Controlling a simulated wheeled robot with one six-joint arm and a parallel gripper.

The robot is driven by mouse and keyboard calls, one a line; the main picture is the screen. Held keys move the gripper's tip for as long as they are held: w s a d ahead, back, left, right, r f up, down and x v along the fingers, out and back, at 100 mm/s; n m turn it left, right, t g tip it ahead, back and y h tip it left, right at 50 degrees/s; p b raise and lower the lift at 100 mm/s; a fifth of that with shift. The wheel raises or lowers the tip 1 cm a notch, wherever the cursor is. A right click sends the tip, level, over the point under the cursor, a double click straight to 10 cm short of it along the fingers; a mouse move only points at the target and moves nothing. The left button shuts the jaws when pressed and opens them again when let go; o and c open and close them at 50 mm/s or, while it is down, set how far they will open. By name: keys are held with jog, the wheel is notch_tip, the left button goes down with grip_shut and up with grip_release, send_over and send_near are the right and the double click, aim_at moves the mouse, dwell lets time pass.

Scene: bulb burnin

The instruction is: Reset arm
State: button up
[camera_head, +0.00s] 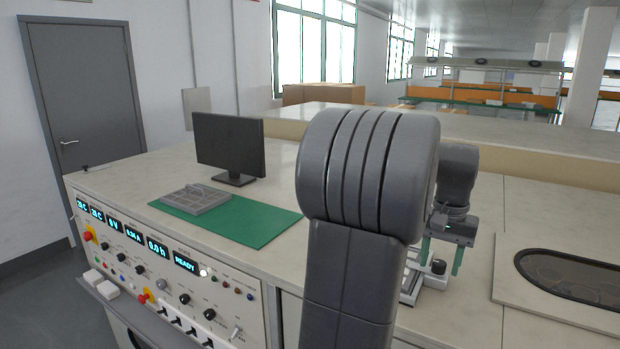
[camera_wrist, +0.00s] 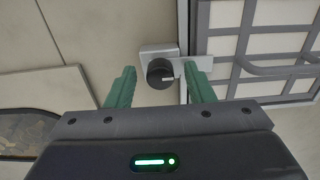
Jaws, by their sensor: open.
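My gripper (camera_head: 444,249) is over the bench, to the right of my large grey arm link in the head view. Its two green fingers (camera_wrist: 162,90) are spread apart with nothing between their tips in the wrist view. A black knob (camera_wrist: 160,73) on a small light metal bracket lies just beyond the fingertips, roughly centred between them, and apart from them as far as I can see. The knob also shows in the head view (camera_head: 438,266), under the gripper. A framed panel with grey bars (camera_wrist: 262,48) joins the bracket on the right in the wrist view. My arm hides part of this fixture in the head view.
A control panel (camera_head: 165,262) with knobs, switches and a READY display fronts the bench. A monitor (camera_head: 229,146), a green mat (camera_head: 262,222) and a grey tray (camera_head: 196,199) stand at left. A plate with a dark oval window (camera_head: 565,275) lies at right.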

jog(key=m+b, duration=0.2)
jog(key=m, duration=0.2)
jog(key=shift+m, duration=0.4)
jog(key=shift+a+r, duration=0.15)
